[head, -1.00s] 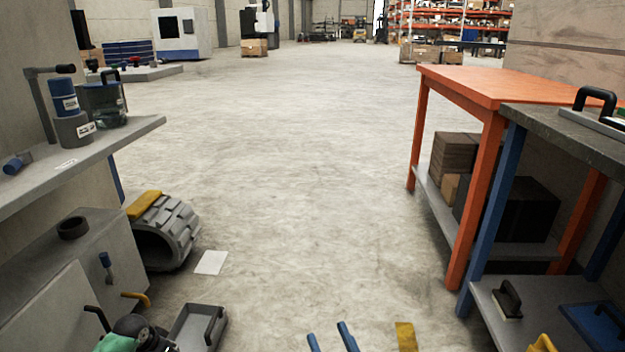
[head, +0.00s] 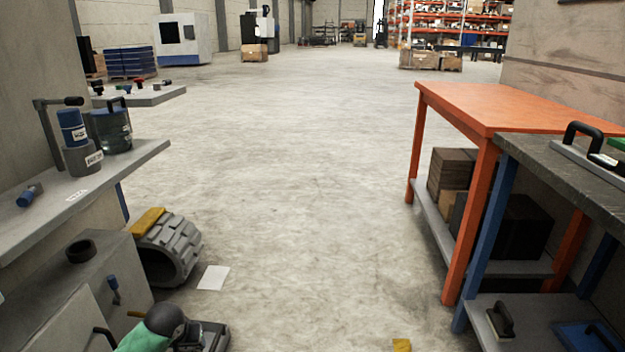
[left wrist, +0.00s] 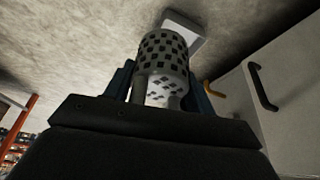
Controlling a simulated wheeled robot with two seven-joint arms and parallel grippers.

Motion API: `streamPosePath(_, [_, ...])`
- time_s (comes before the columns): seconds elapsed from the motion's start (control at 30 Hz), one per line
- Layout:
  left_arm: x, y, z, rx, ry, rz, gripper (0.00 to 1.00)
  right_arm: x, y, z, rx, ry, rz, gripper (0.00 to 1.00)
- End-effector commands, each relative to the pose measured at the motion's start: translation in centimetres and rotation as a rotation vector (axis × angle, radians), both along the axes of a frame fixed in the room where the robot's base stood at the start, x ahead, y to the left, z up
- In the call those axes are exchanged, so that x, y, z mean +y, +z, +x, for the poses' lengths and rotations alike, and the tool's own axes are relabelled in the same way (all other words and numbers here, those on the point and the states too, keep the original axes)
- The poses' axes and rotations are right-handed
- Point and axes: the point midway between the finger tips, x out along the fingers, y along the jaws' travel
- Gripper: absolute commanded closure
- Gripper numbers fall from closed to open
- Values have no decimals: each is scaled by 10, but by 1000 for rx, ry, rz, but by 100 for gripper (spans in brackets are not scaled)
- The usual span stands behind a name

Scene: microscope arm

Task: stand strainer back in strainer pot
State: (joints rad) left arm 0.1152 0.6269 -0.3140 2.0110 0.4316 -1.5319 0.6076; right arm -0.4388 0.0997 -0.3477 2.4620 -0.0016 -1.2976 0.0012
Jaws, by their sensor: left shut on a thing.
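In the left wrist view my left gripper (left wrist: 164,90) is shut on the strainer (left wrist: 163,52), a pale cylinder with dark square holes. One blue finger lies on each side of it. In the head view my left arm (head: 165,322) is low at the bottom left, and its fingers and the strainer do not show there. A grey labelled pot (head: 82,162) on the left shelf holds a blue cylinder. I cannot tell which is the strainer pot. My right gripper is not in view.
A glass jug (head: 112,130) and a small blue-ended item (head: 30,195) are on the grey shelf (head: 125,165). A ribbed roller (head: 168,250) and white sheet (head: 214,277) lie on the floor. An orange table (head: 500,100) stands right. The middle floor is clear.

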Motion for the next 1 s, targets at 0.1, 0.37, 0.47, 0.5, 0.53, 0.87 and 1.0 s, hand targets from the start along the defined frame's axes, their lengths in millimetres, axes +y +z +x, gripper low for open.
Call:
streamPosePath(0.1, [-15, 45, -5, -2, 12, -2, 74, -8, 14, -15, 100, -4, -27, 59])
streamPosePath(0.37, [-41, 116, -15, -1, 9, -1, 74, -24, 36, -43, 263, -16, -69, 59])
streamPosePath(0.47, [-50, 142, -19, 0, -3, -1, 74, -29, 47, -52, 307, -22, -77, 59])
streamPosePath(0.5, [-54, 152, -21, 0, -8, -1, 74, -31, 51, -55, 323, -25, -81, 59])
streamPosePath(0.53, [-57, 160, -22, -1, -12, -1, 74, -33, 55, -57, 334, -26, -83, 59])
streamPosePath(0.87, [-84, 241, -32, 0, -53, -1, 74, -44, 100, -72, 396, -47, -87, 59])
streamPosePath(1.0, [-95, 273, -36, 0, -70, -1, 74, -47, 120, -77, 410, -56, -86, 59])
